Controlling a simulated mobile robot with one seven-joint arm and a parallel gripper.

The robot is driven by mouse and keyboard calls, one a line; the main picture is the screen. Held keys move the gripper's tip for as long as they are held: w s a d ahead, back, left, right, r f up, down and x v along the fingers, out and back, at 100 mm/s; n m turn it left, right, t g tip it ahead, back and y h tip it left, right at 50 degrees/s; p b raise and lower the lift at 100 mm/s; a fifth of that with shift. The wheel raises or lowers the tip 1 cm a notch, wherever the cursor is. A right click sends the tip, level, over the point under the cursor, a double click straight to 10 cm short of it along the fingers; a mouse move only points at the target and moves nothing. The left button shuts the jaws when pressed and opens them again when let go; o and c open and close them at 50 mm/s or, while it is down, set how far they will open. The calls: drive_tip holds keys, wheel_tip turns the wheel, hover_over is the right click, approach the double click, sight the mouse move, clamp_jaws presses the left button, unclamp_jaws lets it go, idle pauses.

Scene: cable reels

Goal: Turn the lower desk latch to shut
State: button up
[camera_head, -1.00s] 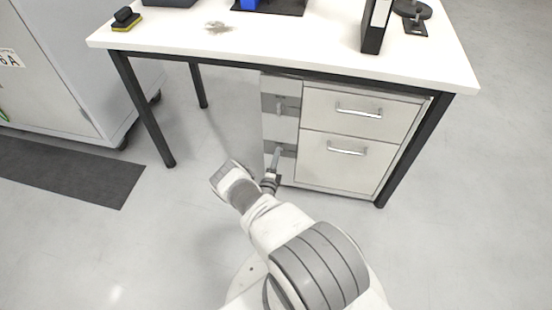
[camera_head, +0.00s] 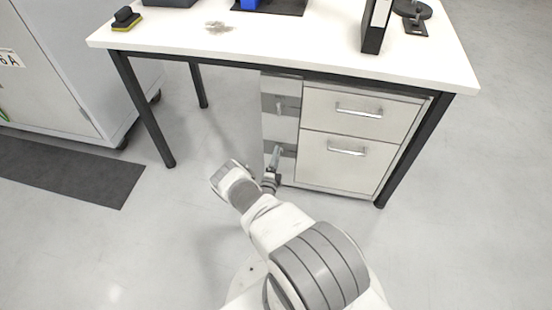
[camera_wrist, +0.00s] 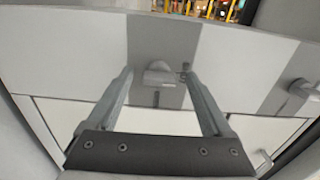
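The lower desk latch (camera_head: 281,150) is a small metal handle on a grey plate, on the narrow panel left of the drawers. My gripper (camera_head: 275,158) is right in front of it and partly hides it. In the wrist view, the latch (camera_wrist: 159,76) shows between the two fingers of my gripper (camera_wrist: 157,71). The fingers are apart, one on each side of the latch, with visible gaps. I cannot tell how deep the fingertips reach around it.
The upper latch (camera_head: 281,106) sits above on the same panel and shows at the right of the wrist view (camera_wrist: 303,89). Drawers with bar handles (camera_head: 346,151) are to the right. The white desk top (camera_head: 300,50) overhangs. Open floor lies left, under the desk.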

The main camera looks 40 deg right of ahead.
wheel_tip(320, 180, up, 5)
drive_tip(key=p, duration=0.3)
drive_tip(key=shift+w, duration=0.1)
drive_tip(key=s+d+r+p, duration=0.1)
drive_tip(key=s+d+r, duration=0.1)
drive_tip(key=s, duration=0.3)
drive_tip(key=s+d+r+p, duration=0.2)
drive_tip(key=s+d+r, duration=0.1)
drive_tip(key=s+r, duration=0.1)
drive_tip(key=shift+s+d+p, duration=0.25)
drive_tip(key=shift+s+p, duration=0.05)
drive_tip(key=shift+s, duration=0.5)
